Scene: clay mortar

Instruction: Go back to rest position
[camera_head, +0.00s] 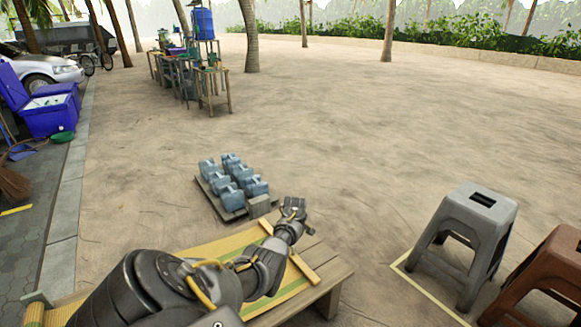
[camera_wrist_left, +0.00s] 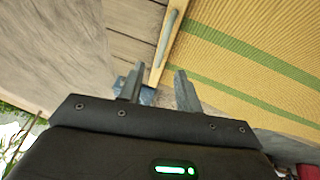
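My left gripper (camera_head: 294,206) is at the end of my arm, which reaches from the lower left over the wooden table. In the left wrist view its two fingers (camera_wrist_left: 158,86) stand apart with a gap between them. I see nothing clasped there; a bluish patch shows low between the fingers, too small to name. My right gripper is not in view. The table (camera_head: 325,277) bears a yellow woven mat with green stripes (camera_head: 222,246); the mat also shows in the left wrist view (camera_wrist_left: 245,58). My arm hides part of the table and mat.
Several blue-grey jugs (camera_head: 228,178) stand on a low pallet beyond the table. A grey stool (camera_head: 480,217) and a brown stool (camera_head: 548,272) stand at right. Wooden stands (camera_head: 212,90) are farther back. The sandy ground between is mostly open.

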